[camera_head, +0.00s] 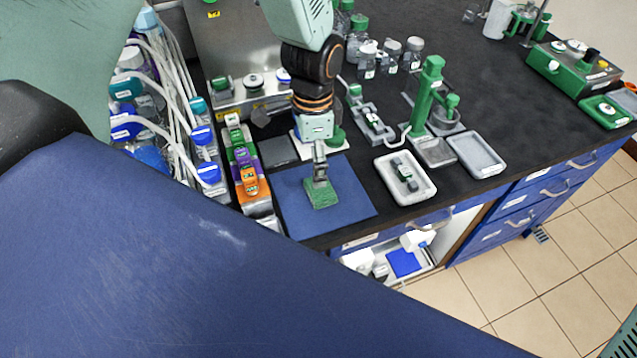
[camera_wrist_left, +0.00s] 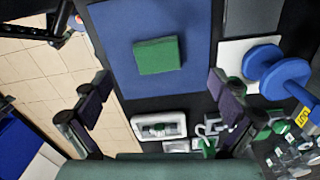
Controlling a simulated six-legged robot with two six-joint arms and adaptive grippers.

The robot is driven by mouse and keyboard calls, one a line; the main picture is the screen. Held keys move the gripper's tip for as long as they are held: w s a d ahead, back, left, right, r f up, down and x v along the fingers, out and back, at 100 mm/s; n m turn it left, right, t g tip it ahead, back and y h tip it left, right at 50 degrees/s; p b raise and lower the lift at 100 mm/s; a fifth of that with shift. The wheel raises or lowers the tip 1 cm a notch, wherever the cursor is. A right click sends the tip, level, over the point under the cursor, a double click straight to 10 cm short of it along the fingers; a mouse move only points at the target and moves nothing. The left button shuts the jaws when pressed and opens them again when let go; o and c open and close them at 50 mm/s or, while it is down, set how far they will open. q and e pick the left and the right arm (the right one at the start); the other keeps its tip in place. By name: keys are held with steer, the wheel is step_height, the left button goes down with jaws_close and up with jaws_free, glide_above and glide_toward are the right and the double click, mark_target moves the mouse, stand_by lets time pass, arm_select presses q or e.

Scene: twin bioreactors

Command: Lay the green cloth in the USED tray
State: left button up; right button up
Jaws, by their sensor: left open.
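The green cloth (camera_head: 320,194), a small folded pad, lies on the blue mat (camera_head: 352,203) near the bench's front edge. It also shows in the left wrist view (camera_wrist_left: 158,56), with mat around it. My left gripper (camera_head: 320,176) points down and overlaps the cloth's far edge in the head view. In the wrist view its fingers (camera_wrist_left: 160,81) are spread wide with nothing between them. A white tray (camera_head: 421,194) holding a small green-and-dark item and an empty grey tray (camera_head: 477,155) lie to the right. I cannot read a USED label on either. My right gripper is not in view.
A rack of orange, purple and green items (camera_head: 244,170) stands left of the mat. A green stand (camera_head: 428,95) rises behind the trays, with bottles (camera_head: 390,52) farther back. Black bench is bare right of the grey tray. Blue drawers (camera_head: 510,205) are below.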

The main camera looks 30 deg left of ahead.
mark_target(313, 190)
arm_select(q)
steer(key=shift+w+d+n, duration=0.2)
steer(key=shift+n, duration=0.2)
steer(key=shift+r+n, duration=0.1)
steer(key=shift+n, duration=0.2)
steer(key=shift+s+a, duration=0.15)
steer(key=shift+s, duration=0.1)
steer(key=shift+s+a+f, duration=0.1)
steer(key=shift+a+f, duration=0.05)
steer(key=shift+f, duration=0.3)
steer(key=f, duration=0.6)
steer(key=shift+s+d+f, duration=0.1)
steer(key=shift+s+d, duration=0.2)
steer(key=shift+s, duration=0.05)
steer(key=shift+a+f, duration=0.15)
steer(key=shift+f, duration=0.2)
steer(key=shift+w, duration=0.1)
